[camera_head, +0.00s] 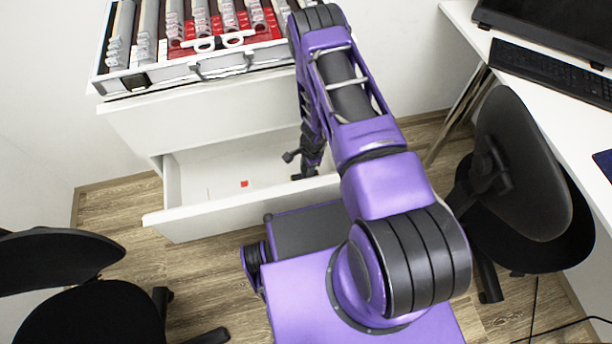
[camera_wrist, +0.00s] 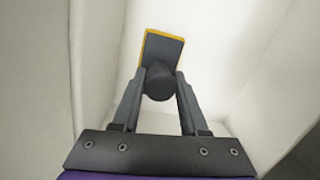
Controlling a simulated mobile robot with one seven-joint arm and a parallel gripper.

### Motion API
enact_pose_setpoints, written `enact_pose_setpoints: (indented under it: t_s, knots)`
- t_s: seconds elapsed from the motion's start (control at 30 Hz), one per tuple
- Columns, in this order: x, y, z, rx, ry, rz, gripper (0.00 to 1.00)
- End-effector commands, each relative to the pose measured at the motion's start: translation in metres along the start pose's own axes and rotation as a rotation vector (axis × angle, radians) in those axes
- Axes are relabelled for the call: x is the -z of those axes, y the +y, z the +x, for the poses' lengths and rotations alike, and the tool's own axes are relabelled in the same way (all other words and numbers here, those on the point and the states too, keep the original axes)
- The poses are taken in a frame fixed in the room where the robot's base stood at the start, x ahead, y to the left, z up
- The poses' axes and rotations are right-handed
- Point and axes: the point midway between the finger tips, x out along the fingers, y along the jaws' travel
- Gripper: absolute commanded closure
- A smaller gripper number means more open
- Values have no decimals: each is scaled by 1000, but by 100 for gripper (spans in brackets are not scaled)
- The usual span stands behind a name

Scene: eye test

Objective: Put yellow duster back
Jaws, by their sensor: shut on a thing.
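The yellow duster (camera_wrist: 164,50) shows in the wrist view as a dark grey block with a yellow edge and a rounded dark grip. My gripper (camera_wrist: 159,84) is shut on that grip, one finger on each side. In the head view my gripper (camera_head: 306,174) reaches down into the open white drawer (camera_head: 240,210), at its right part. I cannot make out the duster in the head view. In the wrist view pale drawer surfaces surround the duster; I cannot tell whether it touches them.
A small red thing (camera_head: 244,184) lies on the drawer floor. A case with grey tools (camera_head: 120,82) stands on the cabinet top. Black chairs are at left (camera_head: 90,312) and right (camera_head: 522,165). A white desk (camera_head: 548,92) with a keyboard (camera_head: 550,72) is at right.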

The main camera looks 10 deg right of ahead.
Motion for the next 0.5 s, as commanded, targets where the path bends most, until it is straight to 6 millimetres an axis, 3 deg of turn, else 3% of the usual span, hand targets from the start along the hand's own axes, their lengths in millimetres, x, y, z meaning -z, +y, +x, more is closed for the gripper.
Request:
enact_pose_setpoints:
  t_s: [0.2,0.5]
  knots:
    - [4,2,31,-2,1,-2,100]
    - [4,2,34,-1,1,-1,100]
